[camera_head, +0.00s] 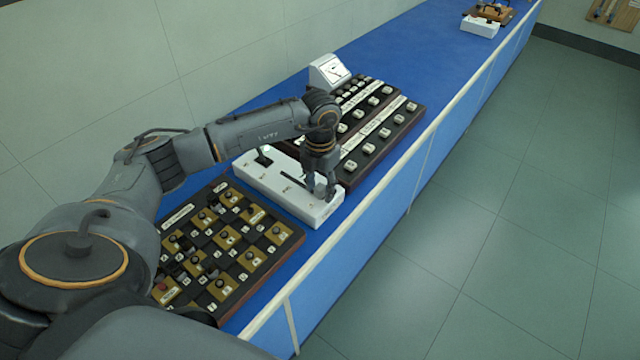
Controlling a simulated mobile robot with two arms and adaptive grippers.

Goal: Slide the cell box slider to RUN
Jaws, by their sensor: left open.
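The white cell box (290,196) lies on the blue bench, with a dark slot along its top. My left arm reaches over it from the left. My left gripper (322,190) points down at the right end of the box, with its fingers close to the top surface. It is open. The gripper hides the right end of the slot, and I cannot make out the slider knob or whether the fingers touch it. Small markings on the box are too small to read. My right gripper is not in view.
A dark board with tan squares and knobs (228,240) stands left of the box. Dark racks with rows of white-labelled pieces (385,138) stand behind it, beside a small white display unit (329,72). A pale rail (392,192) runs along the bench's front edge.

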